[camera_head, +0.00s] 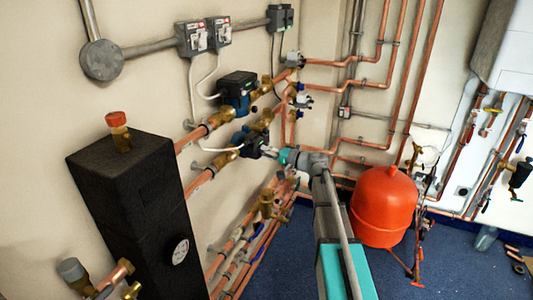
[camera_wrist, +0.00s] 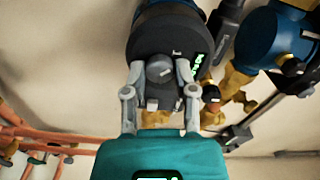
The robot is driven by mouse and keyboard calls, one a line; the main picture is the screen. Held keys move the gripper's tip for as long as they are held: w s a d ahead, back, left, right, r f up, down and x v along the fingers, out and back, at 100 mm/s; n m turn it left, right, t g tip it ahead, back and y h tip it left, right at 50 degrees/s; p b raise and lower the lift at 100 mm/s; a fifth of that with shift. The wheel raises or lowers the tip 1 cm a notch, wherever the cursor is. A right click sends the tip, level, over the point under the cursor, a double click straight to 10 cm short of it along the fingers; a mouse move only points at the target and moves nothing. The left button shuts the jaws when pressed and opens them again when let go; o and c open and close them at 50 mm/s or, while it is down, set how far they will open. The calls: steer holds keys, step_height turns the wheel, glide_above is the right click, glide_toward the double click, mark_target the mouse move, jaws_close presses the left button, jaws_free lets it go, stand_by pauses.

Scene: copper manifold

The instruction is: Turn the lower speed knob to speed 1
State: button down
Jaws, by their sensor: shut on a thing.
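The lower pump (camera_head: 250,143) sits on the lower copper pipe in the head view, with my gripper (camera_head: 270,153) up against its front. In the wrist view the pump's black round face (camera_wrist: 185,40) fills the upper middle, with lit green marks on its right side. The grey lower speed knob (camera_wrist: 159,69) stands out from this face. My gripper (camera_wrist: 160,74) is shut on the knob, with one finger on each side of it. In the head view the knob is hidden by my gripper. The knob's exact setting cannot be read.
The upper pump (camera_head: 237,88) is close above, and shows blue at the right in the wrist view (camera_wrist: 275,40). Copper pipes and brass valves (camera_head: 267,203) run below. A red tank (camera_head: 384,205) stands on the blue floor to the right. A black box (camera_head: 135,200) stands at the left.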

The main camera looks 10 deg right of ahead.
steer(key=shift+c, duration=2)
jaws_free()
steer(key=v, duration=1.2)
